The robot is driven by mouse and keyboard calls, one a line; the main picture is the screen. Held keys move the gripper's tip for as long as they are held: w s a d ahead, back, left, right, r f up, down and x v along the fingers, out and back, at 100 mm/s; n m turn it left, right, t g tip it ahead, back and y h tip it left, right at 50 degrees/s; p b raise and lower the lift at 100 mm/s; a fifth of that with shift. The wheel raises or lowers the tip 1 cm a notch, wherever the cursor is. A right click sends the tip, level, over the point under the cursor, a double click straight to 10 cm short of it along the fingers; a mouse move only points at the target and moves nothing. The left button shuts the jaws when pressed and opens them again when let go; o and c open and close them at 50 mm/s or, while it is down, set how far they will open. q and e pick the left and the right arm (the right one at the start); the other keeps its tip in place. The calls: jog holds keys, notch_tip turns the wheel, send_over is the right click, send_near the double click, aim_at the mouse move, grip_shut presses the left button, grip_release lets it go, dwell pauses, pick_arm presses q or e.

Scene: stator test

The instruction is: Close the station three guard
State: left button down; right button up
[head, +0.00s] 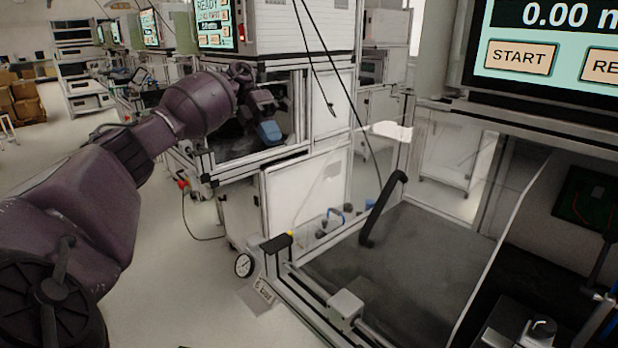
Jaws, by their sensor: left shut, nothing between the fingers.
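A clear guard panel (335,215) with a black bar handle (382,208) stands at the front of the near station, right of centre. The panel is see-through, so its edges are hard to make out and I cannot tell exactly how far it is open. No readable number marks this station as three. My left gripper (269,132) is at the end of the dark arm reaching in from the left. It is shut and empty, left of the handle and well apart from it in the picture. My right gripper is out of view.
A screen (545,50) with a START button hangs above the near station. Another station (310,100) stands behind my left gripper. The floor (185,280) at the lower left is clear.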

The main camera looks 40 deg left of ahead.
pick_arm(q)
jog(key=d+r+p+x, duration=0.1)
jog(key=r+x, duration=0.1)
jog(key=x, duration=1.1)
jog(key=shift+d+p, duration=0.4)
jog(key=shift+s, duration=0.15)
jog(key=shift+d, duration=0.15)
